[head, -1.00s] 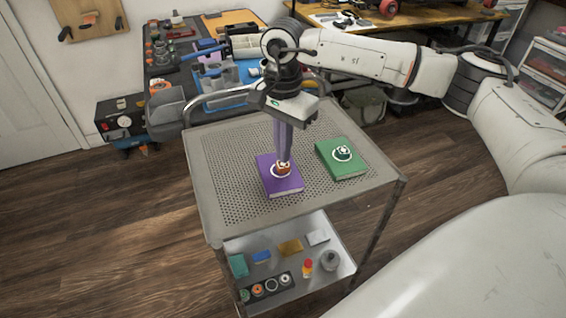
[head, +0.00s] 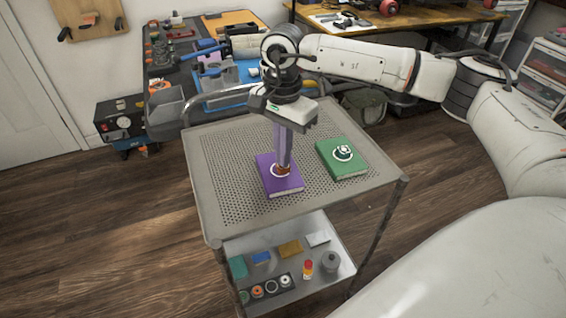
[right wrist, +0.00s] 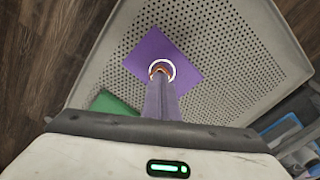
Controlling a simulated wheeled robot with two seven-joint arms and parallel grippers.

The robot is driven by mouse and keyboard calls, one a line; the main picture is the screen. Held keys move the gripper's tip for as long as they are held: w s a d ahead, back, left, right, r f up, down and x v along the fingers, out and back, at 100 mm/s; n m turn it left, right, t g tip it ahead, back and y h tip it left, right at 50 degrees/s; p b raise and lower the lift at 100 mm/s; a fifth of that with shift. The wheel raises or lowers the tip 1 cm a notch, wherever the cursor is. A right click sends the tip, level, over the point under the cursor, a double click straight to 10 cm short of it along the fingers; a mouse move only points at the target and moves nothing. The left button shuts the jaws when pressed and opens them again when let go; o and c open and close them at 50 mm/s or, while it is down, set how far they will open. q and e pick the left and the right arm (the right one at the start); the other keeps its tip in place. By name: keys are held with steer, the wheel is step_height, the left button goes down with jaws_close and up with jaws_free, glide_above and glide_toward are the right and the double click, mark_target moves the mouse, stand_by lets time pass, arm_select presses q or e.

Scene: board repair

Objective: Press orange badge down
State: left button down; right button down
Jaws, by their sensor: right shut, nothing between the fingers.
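The orange badge (head: 282,171) sits inside a white ring on the purple book (head: 285,188), on the cart's top. In the right wrist view the badge (right wrist: 161,68) shows as an orange rim inside the ring, mostly hidden by the fingers. My right gripper (head: 283,165) is shut and empty, pointing straight down with its fingertips at the badge; they appear to touch it. My left gripper is not in view.
The perforated cart top (head: 230,180) is clear around the books. Its lower shelf (head: 300,275) holds several small blocks, a red-capped bottle and rings. A workbench with tools (head: 205,60) stands behind the cart.

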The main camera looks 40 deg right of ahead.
steer(key=shift+f, duration=0.25)
stand_by(0.5)
steer(key=shift+r, duration=0.25)
steer(key=shift+r+p, duration=1.25)
steer(key=shift+r, duration=0.5)
step_height(320, 180, up, 4)
steer(key=p, duration=0.2)
steer(key=shift+p, duration=0.4)
